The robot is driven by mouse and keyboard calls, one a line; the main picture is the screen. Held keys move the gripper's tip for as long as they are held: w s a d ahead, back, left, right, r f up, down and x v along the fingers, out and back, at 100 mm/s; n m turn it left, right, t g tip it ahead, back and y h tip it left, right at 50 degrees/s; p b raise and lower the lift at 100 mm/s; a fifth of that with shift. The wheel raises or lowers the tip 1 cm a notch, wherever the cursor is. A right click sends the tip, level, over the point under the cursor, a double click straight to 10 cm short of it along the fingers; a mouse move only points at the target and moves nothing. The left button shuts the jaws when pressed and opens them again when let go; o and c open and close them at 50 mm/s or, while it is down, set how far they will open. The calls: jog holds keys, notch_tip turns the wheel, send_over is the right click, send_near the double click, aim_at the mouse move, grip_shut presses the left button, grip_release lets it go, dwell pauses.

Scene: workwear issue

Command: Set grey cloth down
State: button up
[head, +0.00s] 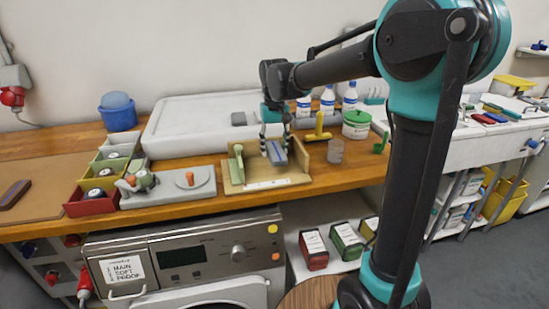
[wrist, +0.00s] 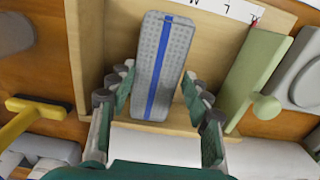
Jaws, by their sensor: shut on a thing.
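The grey cloth is a folded, dotted bundle with a blue stripe; it shows in the head view (head: 277,154) and the wrist view (wrist: 178,60). My gripper (head: 274,132) points down over the wooden size board, and its fingers are closed on the two sides of the cloth in the wrist view (wrist: 158,82). The cloth is over the board's (head: 294,180) floor, close to it; I cannot tell whether it touches. The board's green slider (wrist: 250,85) stands apart from the cloth, at the right in the wrist view.

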aim_at(274, 149)
jog(key=shift+f, duration=2)
jog(key=o, duration=1.1)
jog(key=shift+f, duration=0.1)
jog(key=shift+o, duration=0.2)
notch_tip(274, 149, up, 12)
jog(key=shift+r, duration=0.15)
